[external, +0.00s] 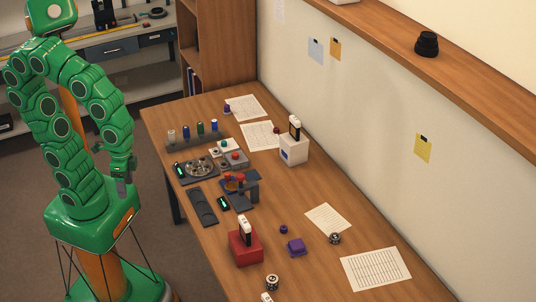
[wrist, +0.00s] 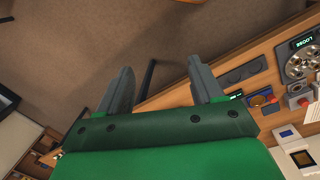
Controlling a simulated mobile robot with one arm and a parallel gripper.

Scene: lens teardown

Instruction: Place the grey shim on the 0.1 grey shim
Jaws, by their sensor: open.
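My gripper (external: 123,188) hangs beside the left edge of the table, apart from everything on it. In the wrist view my gripper (wrist: 160,80) is open, with nothing between its two grey fingers. I cannot pick out the grey shim or the 0.1 grey shim with certainty; any shims are too small to tell. A dark device with a round metal tray of several small round parts (external: 198,167) sits near the table's left edge. Its tray also shows at the right of the wrist view (wrist: 302,63).
The wooden table (external: 190,104) carries a rack with several coloured cylinders (external: 200,132), a dark long pad (external: 203,207), a grey stand (external: 246,178), a red block (external: 245,246), a white box (external: 293,150) and a purple block (external: 296,247).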

